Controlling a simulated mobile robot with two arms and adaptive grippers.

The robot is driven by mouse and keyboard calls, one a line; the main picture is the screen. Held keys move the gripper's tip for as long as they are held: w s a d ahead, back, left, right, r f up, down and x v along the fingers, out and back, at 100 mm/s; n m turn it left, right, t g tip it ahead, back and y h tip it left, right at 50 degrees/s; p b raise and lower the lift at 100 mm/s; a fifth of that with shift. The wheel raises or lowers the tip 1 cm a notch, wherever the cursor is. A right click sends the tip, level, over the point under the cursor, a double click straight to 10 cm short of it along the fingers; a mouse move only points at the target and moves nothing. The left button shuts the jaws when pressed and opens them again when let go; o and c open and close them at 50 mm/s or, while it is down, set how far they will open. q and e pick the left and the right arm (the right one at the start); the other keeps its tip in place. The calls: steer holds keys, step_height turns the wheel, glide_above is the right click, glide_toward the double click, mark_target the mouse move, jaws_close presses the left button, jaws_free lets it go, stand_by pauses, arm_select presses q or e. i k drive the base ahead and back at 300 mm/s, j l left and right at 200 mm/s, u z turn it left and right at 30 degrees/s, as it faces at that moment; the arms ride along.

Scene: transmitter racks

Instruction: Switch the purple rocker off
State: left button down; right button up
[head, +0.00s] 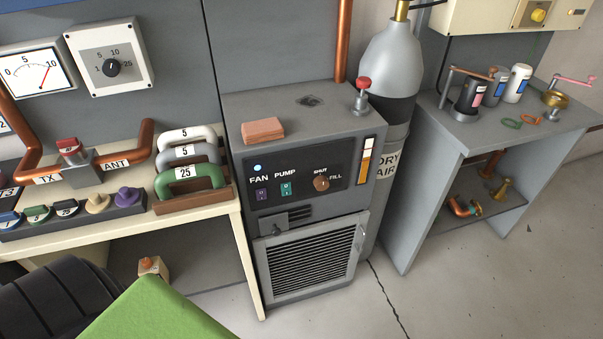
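The purple rocker (262,195) sits under the word FAN on the black front panel (335,165) of a grey cabinet (330,118). A pale blue lamp (257,167) above FAN looks lit. The rocker is too small for me to tell which side is pressed. A teal rocker (286,189) under PUMP is just to its right. Neither of my grippers is in view, and nothing covers the purple rocker.
Right of the teal rocker is a brown SHUT/FILL knob (321,183). An orange-brown block (262,130) and a red-topped valve (362,95) are on the cabinet top. A louvred grille (305,262) is below. A bench with plug handles (190,178) stands left, a gas cylinder (392,70) right.

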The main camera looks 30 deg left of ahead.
mark_target(261, 193)
steer(key=u, duration=1.3)
